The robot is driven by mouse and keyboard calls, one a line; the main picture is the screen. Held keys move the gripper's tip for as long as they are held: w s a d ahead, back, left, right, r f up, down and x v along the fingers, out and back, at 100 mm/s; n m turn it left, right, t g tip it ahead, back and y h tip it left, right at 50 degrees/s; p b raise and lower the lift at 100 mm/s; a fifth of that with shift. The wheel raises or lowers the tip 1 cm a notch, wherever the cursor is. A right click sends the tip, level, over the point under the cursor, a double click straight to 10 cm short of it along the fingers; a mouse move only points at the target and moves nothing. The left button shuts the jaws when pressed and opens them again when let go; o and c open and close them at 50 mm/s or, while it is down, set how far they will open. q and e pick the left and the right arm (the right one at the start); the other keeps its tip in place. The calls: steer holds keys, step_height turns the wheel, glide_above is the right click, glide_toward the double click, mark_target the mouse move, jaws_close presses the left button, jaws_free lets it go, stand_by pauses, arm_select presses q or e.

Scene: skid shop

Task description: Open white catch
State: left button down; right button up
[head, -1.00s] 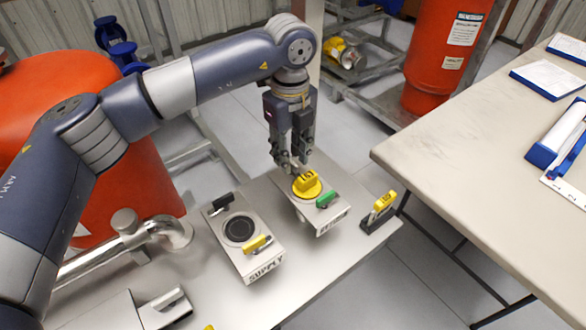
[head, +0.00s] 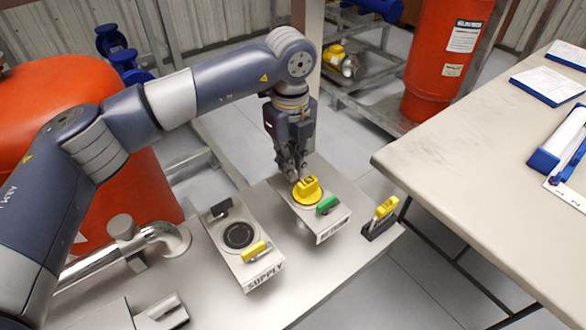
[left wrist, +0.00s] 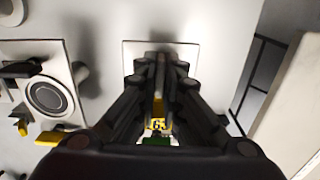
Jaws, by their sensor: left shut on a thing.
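My left gripper (head: 292,172) points down at the far end of the right-hand grey box (head: 335,232). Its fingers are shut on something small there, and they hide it. I cannot make out a white catch; the one at this end of the box is covered by the fingers. In the left wrist view the closed fingers (left wrist: 158,85) also block what they hold. On the same box, a yellow tagged knob (head: 306,189) sits just in front of the fingertips. A green catch (head: 327,205) is at the near end. My right gripper is not in view.
The SUPPLY box (head: 262,275) stands to the left with a black catch (head: 221,207) and a yellow catch (head: 254,251). A yellow-handled block (head: 381,217) stands at the right edge of the bench. A metal pipe (head: 100,260) and red tank (head: 95,150) are at left.

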arm_select(q)
steer(key=shift+m+b, duration=0.35)
steer(key=shift+m, duration=1.25)
steer(key=shift+m+b, duration=0.35)
steer(key=shift+m, duration=1.45)
steer(key=shift+b, duration=0.3)
